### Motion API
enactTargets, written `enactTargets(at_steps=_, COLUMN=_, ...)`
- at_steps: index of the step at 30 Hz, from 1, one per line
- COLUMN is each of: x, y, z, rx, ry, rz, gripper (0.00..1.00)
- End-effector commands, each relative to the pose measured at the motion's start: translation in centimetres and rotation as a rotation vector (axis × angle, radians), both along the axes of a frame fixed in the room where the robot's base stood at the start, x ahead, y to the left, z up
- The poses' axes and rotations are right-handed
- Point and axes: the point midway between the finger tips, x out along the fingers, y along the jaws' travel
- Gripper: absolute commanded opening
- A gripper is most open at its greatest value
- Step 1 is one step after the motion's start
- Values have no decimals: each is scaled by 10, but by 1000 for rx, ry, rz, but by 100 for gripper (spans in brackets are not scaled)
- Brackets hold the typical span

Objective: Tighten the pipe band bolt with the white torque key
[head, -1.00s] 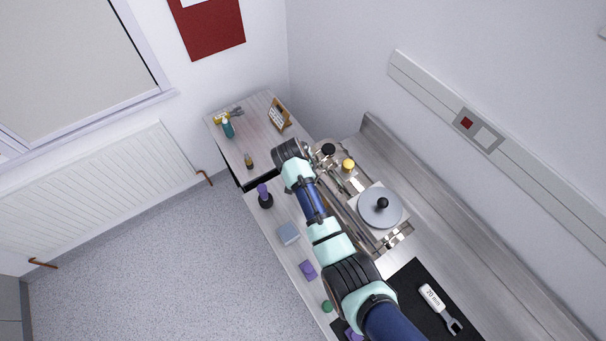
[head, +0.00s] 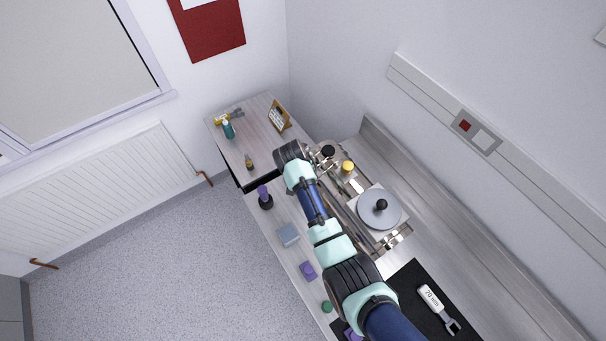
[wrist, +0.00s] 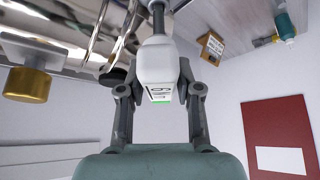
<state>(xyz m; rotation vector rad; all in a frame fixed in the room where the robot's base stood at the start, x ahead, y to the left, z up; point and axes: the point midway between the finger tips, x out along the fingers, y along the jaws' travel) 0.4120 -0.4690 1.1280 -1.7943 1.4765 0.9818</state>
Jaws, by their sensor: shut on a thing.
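My gripper (wrist: 158,82) is shut on a white tool handle, the white torque key (wrist: 157,58), in the wrist view. The handle bears a dark-lettered label and a green edge. Its dark metal shaft points away from my gripper toward shiny metal pipes (wrist: 96,28). The shaft's far end runs to the top edge of the picture, so I cannot tell whether it meets a bolt. I cannot make out the pipe band or its bolt. In the head view my arm largely hides the gripper and key beside the metal pipework (head: 345,184).
A brass-coloured cap (wrist: 27,84) and a black knob (wrist: 112,77) are near my gripper. A round grey lid (head: 378,210) stands beside the pipework. A white 20 mm spanner (head: 431,299) lies on a black mat (head: 405,284). A wall stands close behind the bench.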

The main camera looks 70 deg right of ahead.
Motion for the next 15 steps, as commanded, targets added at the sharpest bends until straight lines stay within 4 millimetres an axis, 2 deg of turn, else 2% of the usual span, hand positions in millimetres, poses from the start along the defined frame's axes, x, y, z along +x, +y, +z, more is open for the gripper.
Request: enactTargets(at_steps=15, x=0, y=0, z=22, rx=-1, ry=-1, rz=1, gripper=0)
